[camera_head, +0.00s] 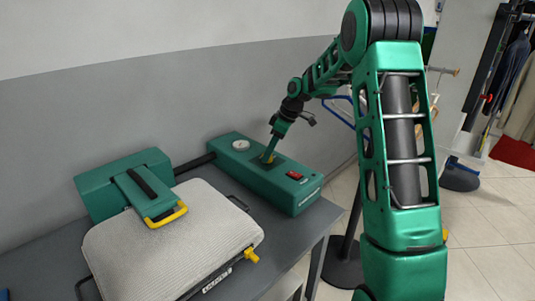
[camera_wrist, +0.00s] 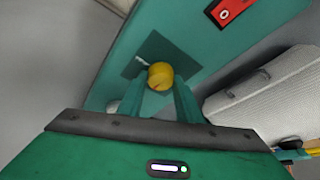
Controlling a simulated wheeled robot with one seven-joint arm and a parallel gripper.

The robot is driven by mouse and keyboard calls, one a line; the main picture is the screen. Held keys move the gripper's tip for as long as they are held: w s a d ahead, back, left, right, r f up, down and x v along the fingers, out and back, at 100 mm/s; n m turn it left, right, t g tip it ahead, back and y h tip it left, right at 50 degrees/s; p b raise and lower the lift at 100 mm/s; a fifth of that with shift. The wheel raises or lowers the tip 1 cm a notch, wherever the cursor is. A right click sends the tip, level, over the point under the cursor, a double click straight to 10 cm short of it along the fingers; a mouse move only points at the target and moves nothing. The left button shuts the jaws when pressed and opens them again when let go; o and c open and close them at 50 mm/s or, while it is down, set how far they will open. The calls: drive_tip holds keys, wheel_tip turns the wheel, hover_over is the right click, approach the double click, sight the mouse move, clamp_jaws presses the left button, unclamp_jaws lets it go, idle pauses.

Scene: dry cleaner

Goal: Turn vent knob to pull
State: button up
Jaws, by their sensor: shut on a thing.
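The vent knob (camera_wrist: 160,75) is yellow and round, and sits on a dark square plate (camera_wrist: 170,53) on the green control box. In the wrist view my gripper (camera_wrist: 160,92) reaches down to it, with one finger on each side, shut on the knob. In the head view the gripper (camera_head: 270,151) comes down from above onto the top of the green box (camera_head: 300,205), and only a little of the yellow knob shows there. A pale pointer mark (camera_wrist: 142,62) shows beside the knob at its upper left. Any label for the settings is too small to read.
A red switch (camera_head: 295,175) and a round gauge (camera_head: 241,145) are on the same box. A padded pressing board (camera_head: 170,250) with a green head piece (camera_head: 125,185) stands on the grey table (camera_head: 262,275). A wall is behind. Hanging clothes (camera_head: 510,70) are at the right.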

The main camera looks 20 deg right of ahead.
drive_tip(key=m+t+h, duration=0.1)
drive_tip(key=m, duration=0.2)
drive_tip(key=shift+s+a+m, duration=0.1)
drive_tip(key=shift+m, duration=0.3)
drive_tip(key=m+h, duration=0.1)
drive_tip(key=m, duration=0.1)
drive_tip(key=m+t, duration=0.1)
drive_tip(key=m, duration=0.1)
drive_tip(key=shift+a+m+h, duration=0.1)
drive_tip(key=shift+m+h, duration=0.2)
drive_tip(key=shift+h, duration=0.1)
drive_tip(key=m, duration=0.2)
drive_tip(key=m+h, duration=0.1)
drive_tip(key=m, duration=0.1)
drive_tip(key=shift+a+r+m+h, duration=0.1)
drive_tip(key=shift+a+m+h, duration=0.1)
drive_tip(key=shift+m+h, duration=0.1)
drive_tip(key=shift+a+m+h, duration=0.15)
drive_tip(key=shift+m+h, duration=0.65)
drive_tip(key=shift+m, duration=1.3)
drive_tip(key=o, duration=1)
drive_tip(key=shift+o, duration=0.2)
